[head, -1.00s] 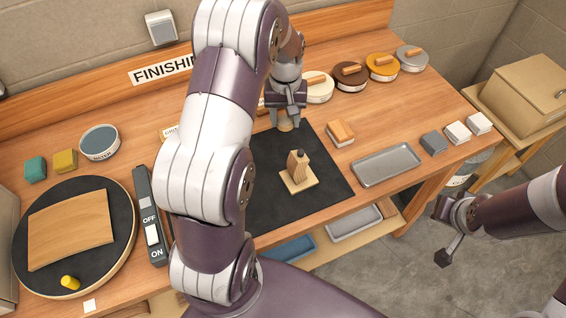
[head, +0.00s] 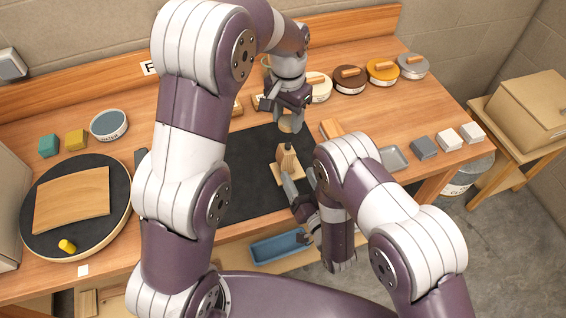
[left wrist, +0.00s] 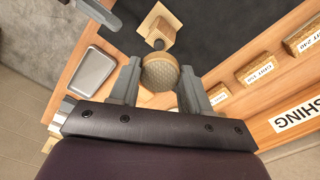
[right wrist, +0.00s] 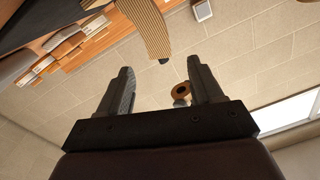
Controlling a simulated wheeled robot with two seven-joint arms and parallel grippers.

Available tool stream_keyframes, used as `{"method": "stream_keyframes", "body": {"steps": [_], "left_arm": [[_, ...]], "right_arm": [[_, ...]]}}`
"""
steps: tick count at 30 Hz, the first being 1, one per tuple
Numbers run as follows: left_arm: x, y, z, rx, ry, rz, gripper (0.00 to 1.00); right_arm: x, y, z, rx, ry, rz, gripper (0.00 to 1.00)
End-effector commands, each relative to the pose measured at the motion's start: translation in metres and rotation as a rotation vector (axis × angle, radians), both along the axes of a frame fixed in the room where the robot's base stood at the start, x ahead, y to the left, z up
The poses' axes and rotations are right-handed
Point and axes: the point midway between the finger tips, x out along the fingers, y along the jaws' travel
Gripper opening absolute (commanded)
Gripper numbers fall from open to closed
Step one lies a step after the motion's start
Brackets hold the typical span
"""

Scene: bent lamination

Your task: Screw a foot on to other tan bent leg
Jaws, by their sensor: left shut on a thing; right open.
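The tan bent leg (head: 287,156) stands upright on a square wooden base (head: 278,179) on the black mat, with a dark tip on top. The left wrist view shows its dark tip (left wrist: 158,44); the right wrist view shows its striped laminated side (right wrist: 148,28). My left gripper (head: 289,116) is shut on a round tan foot (head: 290,125), held above and behind the leg, apart from it. The foot's textured face (left wrist: 160,72) fills the gap between the left fingers. My right gripper (head: 293,190) is open and empty, low beside the leg at its front.
A curved wooden panel (head: 70,198) lies on a round black turntable (head: 120,200) at left. A metal tray (head: 393,158) and several small blocks stand at right. Several tins (head: 349,80) line the back. A blue bin (head: 278,248) sits below the front edge. My arms cover much of the bench.

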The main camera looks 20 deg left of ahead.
Motion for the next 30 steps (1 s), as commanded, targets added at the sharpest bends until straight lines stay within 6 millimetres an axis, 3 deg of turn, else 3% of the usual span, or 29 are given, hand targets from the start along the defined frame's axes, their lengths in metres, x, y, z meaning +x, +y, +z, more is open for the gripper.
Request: {"method": "stream_keyframes", "body": {"steps": [5, 21, 30], "left_arm": [[0.000, 0.000, 0.000, 0.000, -0.001, 0.001, 0.19], [0.000, 0.000, 0.000, 0.000, -0.001, 0.003, 0.19], [0.000, 0.000, 0.000, 0.000, -0.001, 0.003, 0.19]], "right_arm": [[0.008, 0.005, 0.001, 0.002, -0.002, -0.001, 0.66], [0.084, 0.062, 0.000, 0.001, -0.003, -0.002, 0.66], [0.097, 0.071, 0.000, -0.001, 0.000, -0.002, 0.66]]}}
